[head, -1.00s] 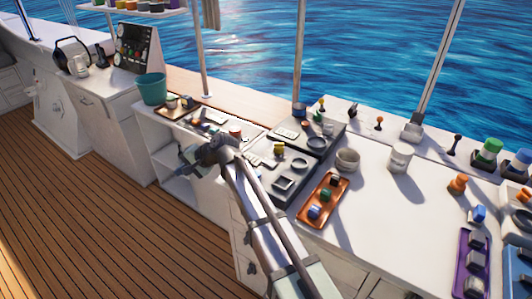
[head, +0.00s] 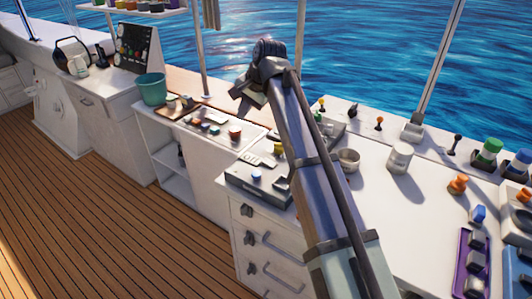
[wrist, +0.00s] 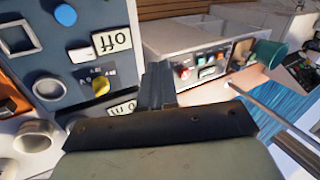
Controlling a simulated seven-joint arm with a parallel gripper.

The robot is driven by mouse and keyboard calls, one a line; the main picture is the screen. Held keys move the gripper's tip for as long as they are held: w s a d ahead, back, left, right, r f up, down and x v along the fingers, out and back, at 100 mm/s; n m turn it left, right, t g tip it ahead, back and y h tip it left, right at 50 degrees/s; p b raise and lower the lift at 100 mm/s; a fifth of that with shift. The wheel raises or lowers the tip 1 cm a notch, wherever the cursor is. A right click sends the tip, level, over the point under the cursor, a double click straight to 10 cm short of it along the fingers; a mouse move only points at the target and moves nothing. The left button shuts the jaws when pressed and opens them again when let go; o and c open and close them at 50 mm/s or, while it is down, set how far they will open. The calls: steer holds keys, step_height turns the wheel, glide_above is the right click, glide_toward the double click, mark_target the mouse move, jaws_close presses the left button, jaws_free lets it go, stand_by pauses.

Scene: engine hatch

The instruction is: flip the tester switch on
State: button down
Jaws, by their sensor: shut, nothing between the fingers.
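A dark grey panel (head: 240,178) is on the counter, partly behind my arm in the head view. In the wrist view this panel (wrist: 62,25) carries a blue round button (wrist: 65,15), a square frame, a yellow knob (wrist: 100,87) and white labels. An "off" label (wrist: 111,41) and an "on" label (wrist: 123,108) appear upside down, with the yellow knob between them. I cannot tell which part is the tester switch. My gripper (wrist: 157,85) is shut and empty, apart from the panel; in the head view it (head: 240,112) is raised above the counter.
A lower white console (wrist: 205,65) with coloured buttons lies beyond the panel. A teal bucket (head: 152,89) stands at the back left. A grey bowl (head: 348,160) and a white jar (head: 400,157) are right of my arm. A thin window post (head: 202,50) rises behind.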

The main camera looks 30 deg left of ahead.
mark_target(265, 160)
steer(key=w+d+m+h, duration=0.1)
steer(key=d+h, duration=0.2)
steer(key=d, duration=0.6)
steer(key=shift+w+m, duration=0.3)
steer(key=shift+w, duration=0.05)
steer(key=f, duration=0.4)
steer(key=a+f, duration=0.1)
steer(key=f, duration=0.4)
steer(key=a+f, duration=0.1)
steer(key=f, duration=0.3)
steer(key=shift+a+f, duration=0.15)
steer(key=shift+f, duration=0.25)
steer(key=shift+a+f, duration=0.15)
steer(key=shift+f, duration=0.1)
steer(key=shift+d, duration=0.25)
steer(key=shift+d+r, duration=0.25)
steer(key=shift+d, duration=0.35)
